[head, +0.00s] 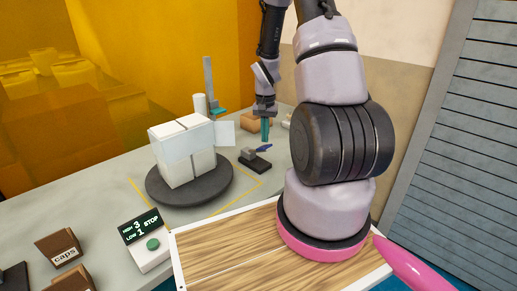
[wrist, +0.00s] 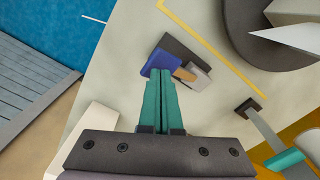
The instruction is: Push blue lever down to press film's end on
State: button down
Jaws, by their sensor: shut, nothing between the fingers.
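The blue lever (head: 264,148) sticks out of a grey block on a dark base (head: 258,164), right of the turntable. My gripper (head: 265,137) points down with its teal fingers closed and empty, just above the lever. In the wrist view the fingertips (wrist: 160,74) overlap the near edge of the blue lever (wrist: 157,62); I cannot tell if they touch. The film's end (head: 225,133) is a pale flap sticking out right from the wrapped white boxes (head: 184,160). It also shows in the wrist view (wrist: 292,38), apart from the lever.
A grey mast (head: 208,75) with a white roll (head: 200,105) stands behind. A panel (head: 142,226) with a green button and a caps box (head: 62,250) lie at the front left.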

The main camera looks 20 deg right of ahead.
aim_at(265, 146)
jog(key=shift+f, duration=3.4)
jog(key=shift+r, duration=5.05)
jog(key=s+a+r+n+t, duration=0.1)
jog(key=s+a+r+t, duration=0.15)
jog(key=r, duration=0.75)
jog(key=s+a+r+n+t, duration=0.15)
jog(key=a+r, duration=0.25)
jog(key=r, duration=0.7)
jog(key=s+a+r+t+y, duration=0.1)
jog(key=s+a+r, duration=0.2)
jog(key=s+r, duration=0.3)
jog(key=s+a+r+n+t+y, duration=0.1)
jog(key=s+a+r, duration=0.3)
jog(key=s, duration=0.5)
notch_tip(265, 146, up, 2)
jog(key=shift+s+r+t, duration=0.1)
jog(key=shift+s+t, duration=0.25)
jog(key=shift+t, duration=0.25)
